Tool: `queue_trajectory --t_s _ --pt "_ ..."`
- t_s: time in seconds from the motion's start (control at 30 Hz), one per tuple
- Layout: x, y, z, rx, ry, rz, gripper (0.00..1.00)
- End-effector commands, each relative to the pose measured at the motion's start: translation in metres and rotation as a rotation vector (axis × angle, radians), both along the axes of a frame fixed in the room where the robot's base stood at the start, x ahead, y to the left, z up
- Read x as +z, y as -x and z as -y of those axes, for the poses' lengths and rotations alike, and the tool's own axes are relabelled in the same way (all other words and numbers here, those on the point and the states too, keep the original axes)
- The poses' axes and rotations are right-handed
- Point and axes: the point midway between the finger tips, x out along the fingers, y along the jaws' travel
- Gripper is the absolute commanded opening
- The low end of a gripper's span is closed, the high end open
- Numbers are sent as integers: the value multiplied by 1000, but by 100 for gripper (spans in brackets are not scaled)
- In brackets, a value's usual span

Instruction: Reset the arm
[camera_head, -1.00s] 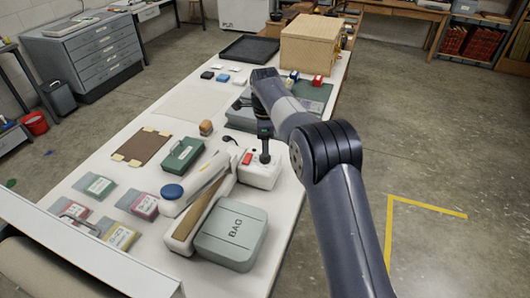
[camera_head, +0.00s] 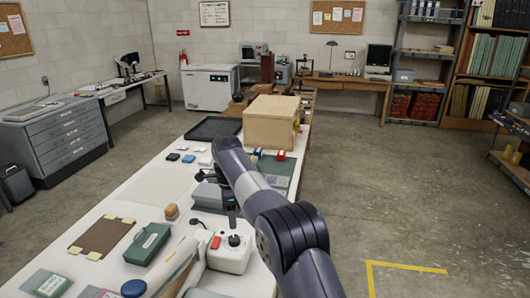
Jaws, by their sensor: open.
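My arm reaches from the lower right over the long white table (camera_head: 150,190). I cannot tell whether the tips touch the knob.
A large wooden box (camera_head: 270,122) and a black tray (camera_head: 213,129) stand farther back. Open floor (camera_head: 400,200) lies to the right.

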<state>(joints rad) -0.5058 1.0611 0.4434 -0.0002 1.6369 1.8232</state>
Motion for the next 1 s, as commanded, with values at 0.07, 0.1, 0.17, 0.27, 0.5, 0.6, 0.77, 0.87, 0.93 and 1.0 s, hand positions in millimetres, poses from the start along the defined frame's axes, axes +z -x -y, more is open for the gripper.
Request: queue_trajectory --t_s 0.07,0.1,0.17,0.27,0.5,0.6,0.77,0.87,0.93,1.0 --pt "-14 1 0 0 2 -4 55" --pt "-22 1 0 0 2 -5 55" --pt "-33 1 0 0 2 -5 55" --pt "-51 1 0 0 2 -4 55" --pt "-84 1 0 0 1 -2 55" --pt "-92 1 0 0 0 -1 55" --pt "-92 0 0 16 0 0 55" --pt "-92 0 0 17 0 0 55" --pt "-92 0 0 16 0 0 55" --pt "-91 0 0 16 0 0 55"
